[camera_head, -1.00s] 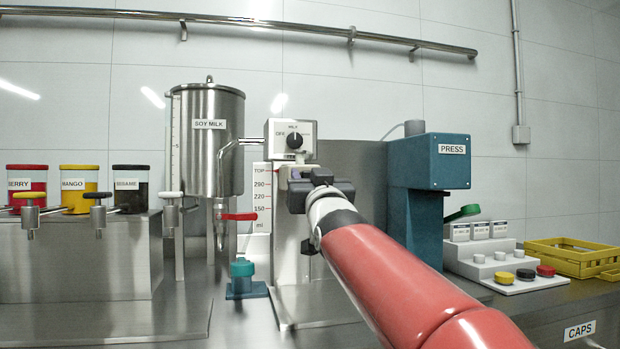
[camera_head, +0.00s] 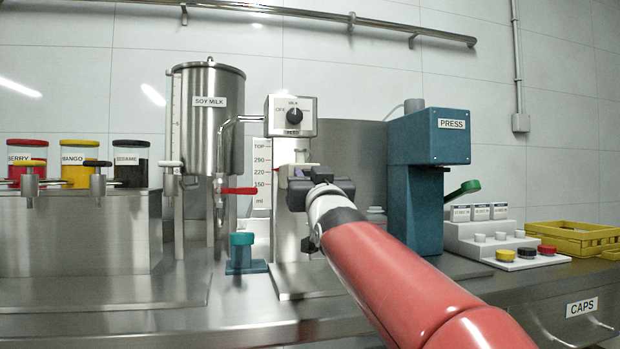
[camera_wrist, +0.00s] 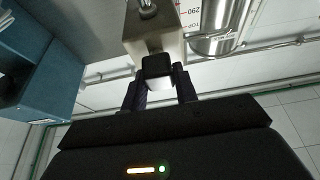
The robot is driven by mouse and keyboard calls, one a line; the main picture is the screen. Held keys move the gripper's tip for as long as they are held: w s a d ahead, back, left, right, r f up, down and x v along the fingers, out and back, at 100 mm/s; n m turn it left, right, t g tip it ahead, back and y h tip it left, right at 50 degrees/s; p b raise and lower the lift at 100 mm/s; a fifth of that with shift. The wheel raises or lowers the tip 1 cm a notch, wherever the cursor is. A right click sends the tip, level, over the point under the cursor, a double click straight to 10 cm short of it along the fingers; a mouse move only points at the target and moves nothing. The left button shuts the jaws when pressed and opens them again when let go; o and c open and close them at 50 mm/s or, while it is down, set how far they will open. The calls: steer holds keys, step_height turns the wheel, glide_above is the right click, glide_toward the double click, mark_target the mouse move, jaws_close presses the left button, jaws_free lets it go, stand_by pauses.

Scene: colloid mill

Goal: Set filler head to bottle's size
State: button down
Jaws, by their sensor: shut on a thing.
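The filler (camera_head: 292,130) has a white box with a dial on top of a steel column. Its head (camera_head: 283,172) is a small beige carriage on that column, below the box, about level with the 220 mark on the scale (camera_head: 261,172); the exact level is hard to read. My gripper (camera_head: 313,182) is at the head's front. In the wrist view my gripper (camera_wrist: 160,88) is shut on a black knob (camera_wrist: 157,66) on the head's block (camera_wrist: 153,28). My gripper and arm hide part of the head and the column below it. I cannot make out a bottle.
A teal-topped fixture (camera_head: 242,254) stands left of the column. The soy milk tank (camera_head: 209,135) with a red-handled tap (camera_head: 238,190) is behind it. The blue press (camera_head: 429,160) stands close on the right, then caps (camera_head: 526,253) and a yellow crate (camera_head: 570,238).

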steer(key=shift+f, duration=0.35)
steer(key=c, duration=1.1)
jaws_free()
steer(key=shift+b+v, duration=0.9)
steer(key=shift+v, duration=3)
